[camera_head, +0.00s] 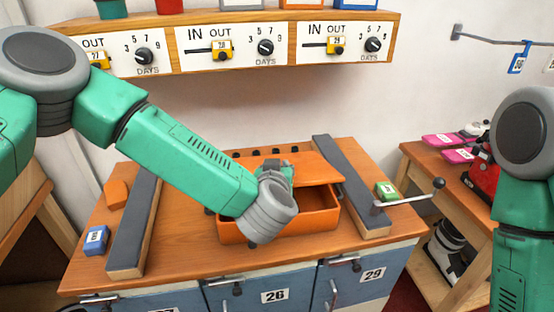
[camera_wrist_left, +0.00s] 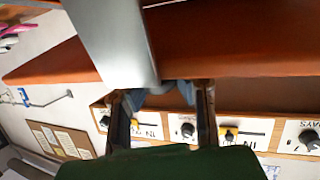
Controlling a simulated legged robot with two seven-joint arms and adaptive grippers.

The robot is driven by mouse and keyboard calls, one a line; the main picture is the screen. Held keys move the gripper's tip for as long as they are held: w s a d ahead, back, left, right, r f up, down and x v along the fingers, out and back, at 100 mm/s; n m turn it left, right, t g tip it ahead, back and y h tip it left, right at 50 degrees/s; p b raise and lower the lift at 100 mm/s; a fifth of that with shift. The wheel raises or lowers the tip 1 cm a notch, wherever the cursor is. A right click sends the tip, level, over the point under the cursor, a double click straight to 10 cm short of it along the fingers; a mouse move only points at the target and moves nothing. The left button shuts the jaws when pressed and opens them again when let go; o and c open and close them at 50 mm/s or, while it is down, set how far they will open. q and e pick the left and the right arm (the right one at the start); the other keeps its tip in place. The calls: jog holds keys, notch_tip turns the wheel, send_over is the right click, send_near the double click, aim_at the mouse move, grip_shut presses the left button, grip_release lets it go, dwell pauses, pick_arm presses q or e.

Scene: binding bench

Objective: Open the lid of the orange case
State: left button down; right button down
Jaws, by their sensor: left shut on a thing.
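The orange case (camera_head: 322,212) stands in the middle of the wooden bench. Its orange lid (camera_head: 312,168) is raised at the front and tilted, with the dark inside of the case showing below it. My left arm reaches in from the left, and its gripper (camera_head: 279,170) is at the lid, largely hidden behind my wrist. In the left wrist view the gripper (camera_wrist_left: 162,92) is shut on a grey part at the edge of the lid (camera_wrist_left: 215,42); the exact contact is hard to see. My right arm shows at the right edge, but its gripper is out of view.
Dark padded rails (camera_head: 134,225) and (camera_head: 350,188) flank the case. A blue block (camera_head: 96,240), an orange block (camera_head: 117,193) and a green block (camera_head: 386,190) lie on the bench. A lever with a dark knob (camera_head: 438,184) sticks out at right. A dial shelf (camera_head: 225,45) hangs behind.

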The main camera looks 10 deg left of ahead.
pick_arm(q)
jog(key=r+p, duration=0.1)
jog(key=w+r, duration=0.1)
jog(key=r+p, duration=0.1)
jog(key=shift+w+r+p, duration=0.1)
jog(key=shift+w+p, duration=0.15)
jog(key=shift+p, duration=0.1)
jog(key=shift+w+a+r+p, duration=0.5)
jog(key=shift+w+r+p, duration=0.35)
jog(key=shift+r+p, duration=0.05)
jog(key=shift+w+a+r, duration=0.1)
jog(key=shift+w+r, duration=0.1)
jog(key=shift+w, duration=0.05)
